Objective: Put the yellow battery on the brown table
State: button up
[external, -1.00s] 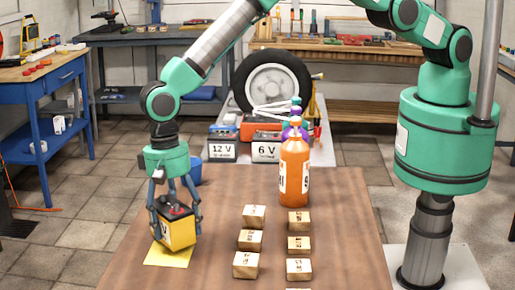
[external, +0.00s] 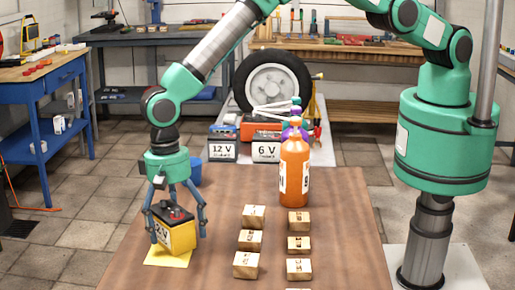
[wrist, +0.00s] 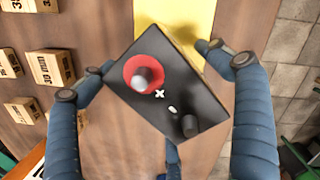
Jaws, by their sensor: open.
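The yellow battery (external: 178,236) has a black top with a red terminal, and its black top (wrist: 175,90) fills the middle of the wrist view. It sits at the left end of the brown table (external: 215,200), on or just over a yellow sheet (external: 166,258). My gripper (external: 177,222) is above and around it, pointing down. Whether the battery's underside touches the sheet everywhere is hard to tell.
Several wooden blocks (external: 246,265) stand in two rows on the table. An orange bottle (external: 294,172) stands at the back. Behind it are batteries marked 12 V (external: 222,150) and 6 V (external: 266,150). The table's middle left is clear.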

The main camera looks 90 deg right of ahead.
jog(key=shift+r, duration=0.1)
jog(key=shift+w+d+r+p, duration=0.15)
jog(key=shift+r, duration=1.85)
jog(key=shift+w+d+r+p, duration=0.2)
jog(key=shift+r, duration=1.75)
jog(key=shift+w+d+r+p, duration=0.15)
jog(key=shift+r, duration=1.85)
